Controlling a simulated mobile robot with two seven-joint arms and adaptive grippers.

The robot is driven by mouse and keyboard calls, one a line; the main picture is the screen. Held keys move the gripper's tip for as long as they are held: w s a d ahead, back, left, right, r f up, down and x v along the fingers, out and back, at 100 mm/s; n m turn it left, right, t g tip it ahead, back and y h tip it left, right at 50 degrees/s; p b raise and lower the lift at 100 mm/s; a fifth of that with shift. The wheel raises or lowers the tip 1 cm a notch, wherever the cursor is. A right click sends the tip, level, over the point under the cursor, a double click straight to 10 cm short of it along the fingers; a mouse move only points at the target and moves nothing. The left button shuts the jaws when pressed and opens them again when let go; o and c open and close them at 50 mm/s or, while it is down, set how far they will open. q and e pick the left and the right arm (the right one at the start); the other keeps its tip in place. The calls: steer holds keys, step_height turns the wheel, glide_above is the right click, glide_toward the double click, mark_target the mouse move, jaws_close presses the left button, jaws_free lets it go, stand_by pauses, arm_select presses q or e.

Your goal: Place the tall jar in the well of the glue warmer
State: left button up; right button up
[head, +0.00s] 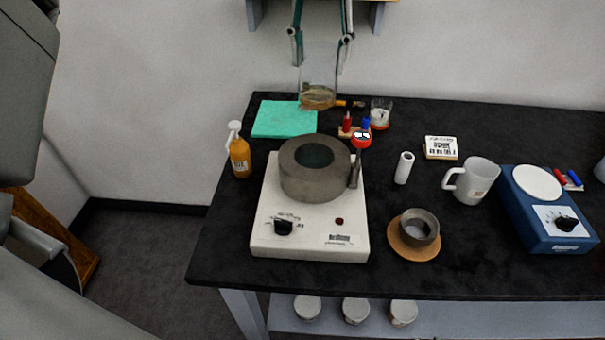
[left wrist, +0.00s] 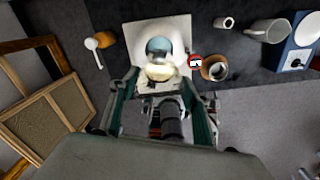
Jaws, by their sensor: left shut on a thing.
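The tall jar (head: 318,88) is clear glass with amber stuff at its bottom. My left gripper (head: 320,62) is shut on it and holds it upright in the air, with one finger on each side. The glue warmer (head: 264,222) is a white box with a knob and a grey round collar around an open well (head: 314,155). In the head view the jar shows above and beyond the well, not in it. In the left wrist view the jar (left wrist: 160,73) shows between the fingers, just in front of the well (left wrist: 158,46). My right gripper is not in view.
A red-topped dial probe (head: 361,142) stands at the collar's right side. An amber pump bottle (head: 240,158) is at its left, a green mat (head: 284,120) behind. A small glass (head: 381,114), metal pot (head: 419,226), white mug (head: 476,181) and blue device (head: 545,235) stand rightward.

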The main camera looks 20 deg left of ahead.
mark_target(317, 93)
arm_select(q)
steer(key=shift+a+f, duration=0.1)
steer(key=shift+f, duration=0.05)
step_height(317, 93, down, 20)
steer(key=shift+r+b, duration=0.15)
steer(key=shift+b, duration=0.2)
stand_by(0.3)
steer(key=o, duration=1.5)
step_height(317, 93, up, 12)
steer(key=shift+r, duration=0.1)
